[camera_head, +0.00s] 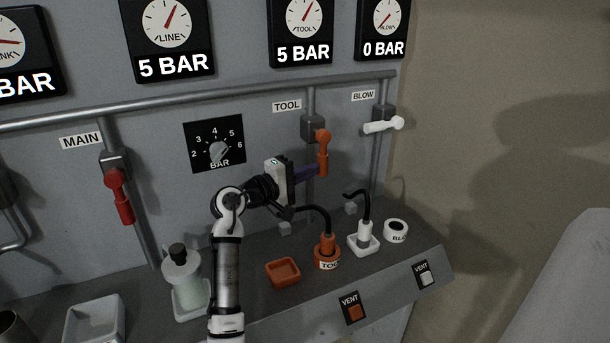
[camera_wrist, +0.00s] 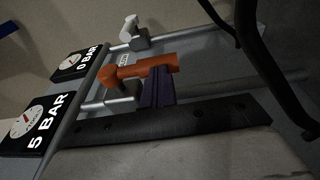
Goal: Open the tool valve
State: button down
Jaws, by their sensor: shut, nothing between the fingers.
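The tool valve has an orange lever (camera_head: 323,152) that hangs straight down, in line with its vertical pipe, beside the TOOL label (camera_head: 287,106). The TOOL gauge (camera_head: 303,22) above reads 5 BAR. My gripper (camera_head: 313,170) has its purple fingers shut and empty, just left of the lever's lower end. In the wrist view the orange lever (camera_wrist: 140,72) lies across the picture, and the fingers (camera_wrist: 160,90) are right by its free end. I cannot tell whether they touch it.
The white blow lever (camera_head: 383,125) is horizontal, and its gauge reads 0 BAR. The red main lever (camera_head: 119,195) points down. Below my gripper, the bench holds an orange tray (camera_head: 283,272), the orange tool hose fitting (camera_head: 327,250) and a white fitting (camera_head: 364,236).

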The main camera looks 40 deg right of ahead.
notch_tip(320, 180, up, 20)
jog(key=b, duration=0.3)
dwell(0.4)
dwell(0.6)
